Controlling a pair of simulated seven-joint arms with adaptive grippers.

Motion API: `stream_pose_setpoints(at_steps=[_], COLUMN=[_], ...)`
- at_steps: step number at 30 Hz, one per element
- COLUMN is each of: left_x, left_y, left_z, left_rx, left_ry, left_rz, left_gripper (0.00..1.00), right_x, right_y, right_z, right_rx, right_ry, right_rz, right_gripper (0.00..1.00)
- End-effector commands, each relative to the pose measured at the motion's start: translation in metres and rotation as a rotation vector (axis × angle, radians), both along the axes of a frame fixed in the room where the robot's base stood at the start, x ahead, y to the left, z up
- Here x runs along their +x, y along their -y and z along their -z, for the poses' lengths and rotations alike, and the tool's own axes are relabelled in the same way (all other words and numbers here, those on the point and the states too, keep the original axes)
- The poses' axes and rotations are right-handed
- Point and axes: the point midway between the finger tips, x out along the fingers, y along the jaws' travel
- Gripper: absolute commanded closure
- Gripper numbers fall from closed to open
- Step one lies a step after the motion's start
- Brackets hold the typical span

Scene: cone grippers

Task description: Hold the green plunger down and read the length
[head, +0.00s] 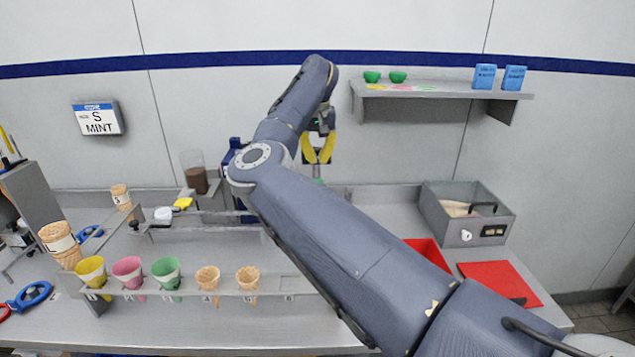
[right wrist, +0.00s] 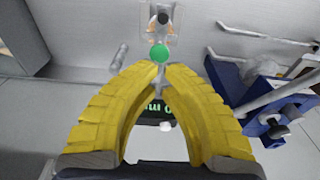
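The green plunger (right wrist: 158,53) shows as a round green knob just beyond my right fingertips in the right wrist view. A small green spot (head: 319,181) shows below the gripper in the head view. My right gripper (right wrist: 161,69) has its yellow fingertips drawn nearly together, with nothing clearly held. In the head view the same gripper (head: 318,159) points down. I cannot tell whether the tips touch the plunger. A dark display (right wrist: 153,115) with green characters shows upside down between the fingers, partly covered; the full reading is hidden. My left gripper is not in view.
A rack (head: 190,292) with coloured and plain cones stands at the front left. A wall sign (head: 97,119) reads S MINT. A grey bin (head: 468,229) and a red mat (head: 497,283) lie to the right. Blue-and-grey equipment (right wrist: 268,110) stands beside the right fingers.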

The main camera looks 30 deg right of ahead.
Motion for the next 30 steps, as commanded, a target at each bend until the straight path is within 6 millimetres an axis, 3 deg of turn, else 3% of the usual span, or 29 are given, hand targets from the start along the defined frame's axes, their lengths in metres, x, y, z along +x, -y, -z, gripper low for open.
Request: stream_pose_setpoints(at_steps=[18,30], left_x=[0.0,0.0], left_y=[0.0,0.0], left_z=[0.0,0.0], left_rx=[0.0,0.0], left_ry=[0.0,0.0], left_rz=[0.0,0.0], left_gripper=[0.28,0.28], right_x=[0.005,0.006], right_y=[0.003,0.004], right_z=[0.056,0.067], right_rx=[0.0,-0.001], right_ry=[-0.001,0.0], right_rz=[0.0,0.0], right_gripper=[1.0,1.0])
